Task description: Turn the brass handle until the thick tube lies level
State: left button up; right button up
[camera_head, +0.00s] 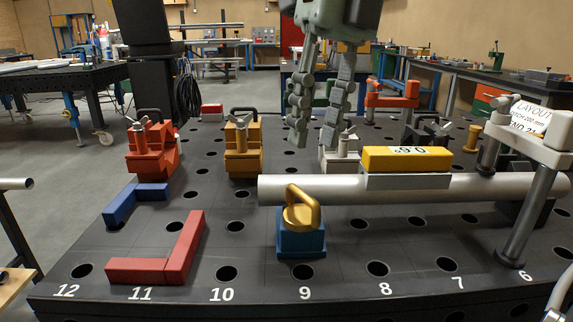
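The brass handle (303,212) is a gold loop on a blue block (302,241) near the table's front, above the number 9. The thick grey tube (330,190) runs from just behind it to the right. In the picture it looks close to level; a small tilt cannot be judged. A yellow box (395,158) with a white label sits on a grey pad on the tube. Its digits appear upside down. My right gripper (314,146) hangs from above, behind and above the handle and tube. Its fingers point down, apart and empty. My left gripper is out of view.
Red (152,150) and yellow (242,150) clamps stand at the left and middle of the black perforated table (250,275). A red angle piece (183,250) and blue angle piece (130,203) lie front left. A grey post stand with a sign (527,120) rises at right.

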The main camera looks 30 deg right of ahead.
send_over(306, 213)
notch_tip(306, 213, down, 7)
jog(key=shift+r, duration=0.1)
jog(key=shift+c, duration=0.6)
grip_shut()
